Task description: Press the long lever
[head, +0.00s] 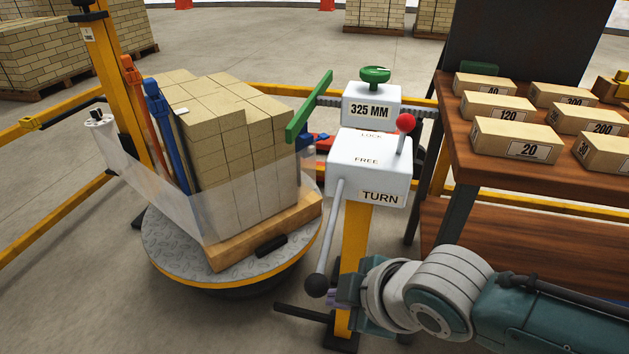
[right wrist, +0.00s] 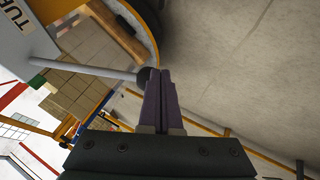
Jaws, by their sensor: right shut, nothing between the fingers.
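The long lever (head: 332,235) is a grey rod that hangs down from the left side of the white box marked TURN (head: 368,165). Its black ball end (head: 316,286) is at the bottom. In the right wrist view the rod (right wrist: 85,68) runs to the ball (right wrist: 143,77) right beside my fingertips. My right gripper (head: 333,298) has purple fingers, shut and empty, just right of the ball. In the right wrist view the fingers (right wrist: 159,72) are together; I cannot tell whether they touch the ball. My left gripper is not in view.
A short red-knobbed lever (head: 405,123) tops the box, with a green handwheel (head: 375,74) behind. The yellow post (head: 353,265) stands close to my gripper. A turntable (head: 180,250) with stacked bricks (head: 235,150) is left. A wooden shelf (head: 480,165) with numbered blocks is right.

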